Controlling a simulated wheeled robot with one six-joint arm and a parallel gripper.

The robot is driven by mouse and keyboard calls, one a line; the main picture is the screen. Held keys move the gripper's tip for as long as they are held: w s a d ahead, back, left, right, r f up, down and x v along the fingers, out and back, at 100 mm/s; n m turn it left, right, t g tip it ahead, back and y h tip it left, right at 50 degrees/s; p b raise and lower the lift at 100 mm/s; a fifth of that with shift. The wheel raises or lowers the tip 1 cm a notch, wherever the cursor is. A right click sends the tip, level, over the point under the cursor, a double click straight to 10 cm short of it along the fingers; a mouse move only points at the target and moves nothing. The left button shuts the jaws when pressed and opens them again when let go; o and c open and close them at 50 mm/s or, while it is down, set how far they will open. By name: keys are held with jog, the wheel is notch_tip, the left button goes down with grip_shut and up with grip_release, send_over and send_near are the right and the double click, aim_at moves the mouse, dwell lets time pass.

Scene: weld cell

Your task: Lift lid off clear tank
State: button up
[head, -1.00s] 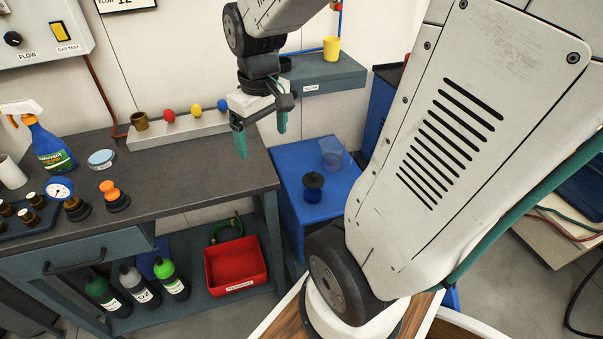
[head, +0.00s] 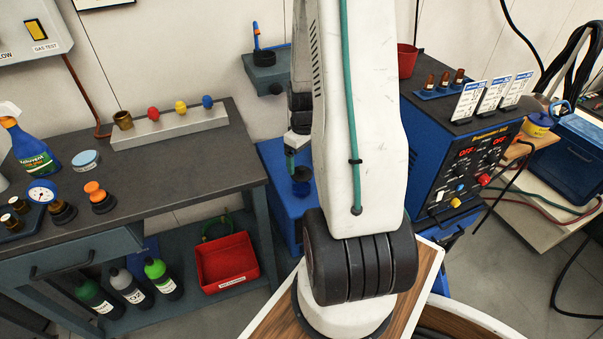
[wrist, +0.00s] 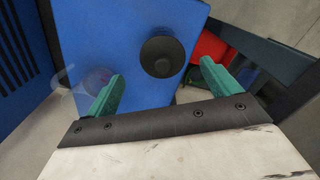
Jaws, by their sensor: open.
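In the wrist view, a round black piece with a raised centre (wrist: 162,57) shows on the blue surface, beyond and between my fingertips. It looks like a lid or knob; what is under it I cannot tell. In the head view it shows as a dark piece (head: 302,188) just below my gripper (head: 291,162). A clear, see-through container (wrist: 88,82) stands beside it, partly behind the left finger in the wrist view. My arm hides it in the head view. My gripper (wrist: 162,70) is open and empty, its green fingers apart.
The blue cart top (head: 270,155) is bounded on the left by the dark workbench (head: 150,170). A red bin (head: 226,262) sits on the bench's lower shelf. A blue welding machine (head: 465,165) stands right of my arm. A wall shelf (head: 262,70) is behind.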

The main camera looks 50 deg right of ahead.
aim_at(301, 167)
notch_tip(301, 167, down, 4)
jog(key=shift+w+a+f, duration=0.1)
jog(key=shift+w+f, duration=0.05)
jog(key=c, duration=1.1)
jog(key=shift+o, duration=0.2)
